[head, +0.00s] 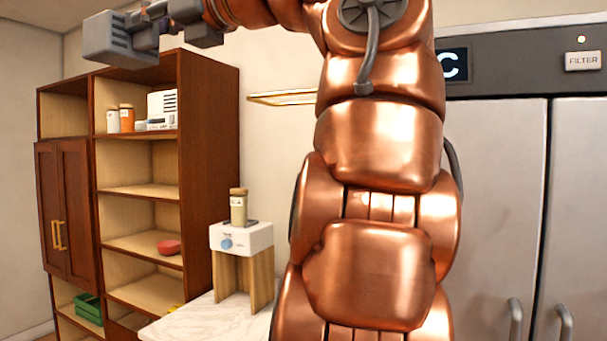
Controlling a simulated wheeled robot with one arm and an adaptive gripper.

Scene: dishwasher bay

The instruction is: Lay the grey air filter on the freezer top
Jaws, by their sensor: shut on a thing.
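My gripper (147,27) is at the upper left, in front of the top of the brown shelf unit. It is shut on a grey slotted block, the grey air filter (118,46), and holds it up in the air. The filter's right end is partly hidden by the fingers. A tall steel two-door unit (500,190), which looks like the freezer, stands at the right, far from the gripper.
A brass wall rack (282,97) sticks out behind my arm.

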